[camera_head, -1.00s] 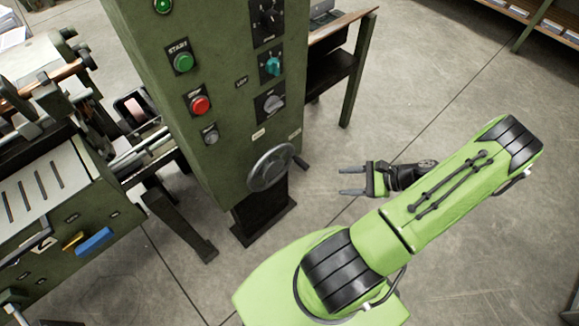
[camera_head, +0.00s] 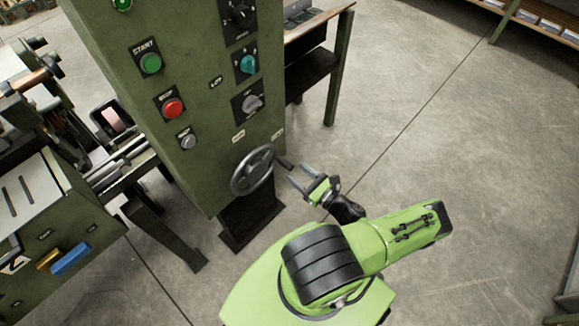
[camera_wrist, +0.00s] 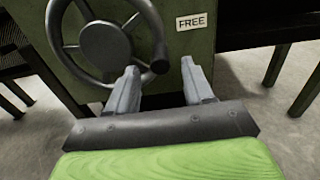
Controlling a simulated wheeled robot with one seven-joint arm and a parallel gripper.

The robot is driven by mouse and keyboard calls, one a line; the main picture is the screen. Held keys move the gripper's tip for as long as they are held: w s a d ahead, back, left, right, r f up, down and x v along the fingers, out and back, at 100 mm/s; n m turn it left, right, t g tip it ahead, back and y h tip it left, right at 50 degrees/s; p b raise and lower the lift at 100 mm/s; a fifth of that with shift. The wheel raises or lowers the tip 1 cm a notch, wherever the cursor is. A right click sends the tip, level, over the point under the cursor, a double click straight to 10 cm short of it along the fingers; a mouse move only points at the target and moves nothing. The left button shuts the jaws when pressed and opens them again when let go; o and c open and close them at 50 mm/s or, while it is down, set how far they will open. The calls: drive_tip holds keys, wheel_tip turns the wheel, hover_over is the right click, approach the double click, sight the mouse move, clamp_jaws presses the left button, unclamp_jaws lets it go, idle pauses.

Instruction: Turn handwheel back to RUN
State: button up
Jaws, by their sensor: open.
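The grey handwheel (camera_head: 253,170) is on the lower front of the green control cabinet (camera_head: 203,105). A dark handle (camera_head: 283,162) sticks out from its right side. My gripper (camera_head: 297,177) is open and empty, just right of the wheel, with its fingers pointing toward the handle. In the wrist view the wheel (camera_wrist: 105,45) fills the upper left, and the handle end (camera_wrist: 160,67) shows between and just beyond the open fingertips (camera_wrist: 160,75). I cannot tell whether they touch it. A label reading FREE (camera_wrist: 190,21) is right of the wheel; the other label (camera_head: 238,136) is too small to read.
Above the wheel are a green START button (camera_head: 151,64), a red STOP button (camera_head: 173,108) and several knobs. A table (camera_head: 318,65) stands behind the cabinet. A machine with rollers (camera_head: 110,118) is at the left. The floor at the right is clear.

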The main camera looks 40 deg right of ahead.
sight(290, 167)
drive_tip(key=w, duration=0.4)
drive_tip(key=shift+w+a, duration=0.1)
drive_tip(key=shift+w, duration=0.05)
clamp_jaws()
